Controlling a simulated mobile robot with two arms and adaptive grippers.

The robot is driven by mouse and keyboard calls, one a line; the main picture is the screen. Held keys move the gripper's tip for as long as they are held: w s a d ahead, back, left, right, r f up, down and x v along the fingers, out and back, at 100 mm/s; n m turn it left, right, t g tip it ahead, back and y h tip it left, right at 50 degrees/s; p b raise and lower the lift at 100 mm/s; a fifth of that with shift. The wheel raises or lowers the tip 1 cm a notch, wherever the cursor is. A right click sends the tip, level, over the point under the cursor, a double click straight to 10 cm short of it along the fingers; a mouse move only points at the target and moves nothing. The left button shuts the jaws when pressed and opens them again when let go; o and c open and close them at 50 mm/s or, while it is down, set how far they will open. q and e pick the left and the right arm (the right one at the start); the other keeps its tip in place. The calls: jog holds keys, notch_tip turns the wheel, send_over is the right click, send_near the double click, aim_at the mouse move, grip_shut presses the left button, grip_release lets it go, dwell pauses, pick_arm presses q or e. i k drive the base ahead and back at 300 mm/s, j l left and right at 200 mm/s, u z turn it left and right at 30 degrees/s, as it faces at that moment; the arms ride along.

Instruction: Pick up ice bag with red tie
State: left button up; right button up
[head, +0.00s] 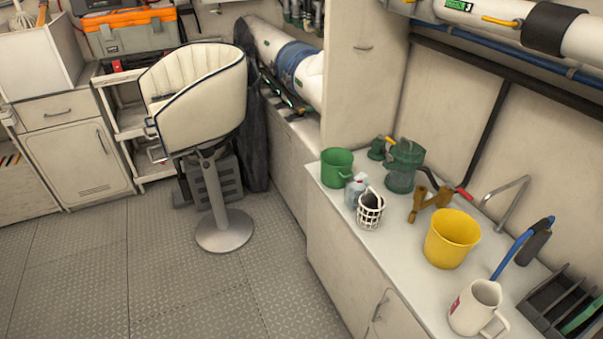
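I cannot make out an ice bag with a red tie for certain. A small pale, translucent item (355,190) stands on the white counter (400,258), between a green bucket and a white basket. It is too small to tell whether it is a bag or a bottle, and no red tie shows clearly on it. Neither of my grippers is in view.
The counter at right also holds a green bucket (337,168), white basket (370,209), green pump-like device (404,166), yellow bucket (452,239), white jug (475,308) and dark rack (562,308). A pedestal chair (198,92) stands left of it. The foreground floor (150,270) is clear.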

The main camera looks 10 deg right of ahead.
aim_at(354, 190)
jog(key=i+j+u, duration=0.25)
jog(key=i, duration=0.4)
jog(key=i+u, duration=0.2)
jog(key=i, duration=0.45)
jog(key=i+z, duration=0.45)
jog(key=i+j+z, duration=0.2)
jog(key=z, duration=0.25)
jog(key=i, duration=0.1)
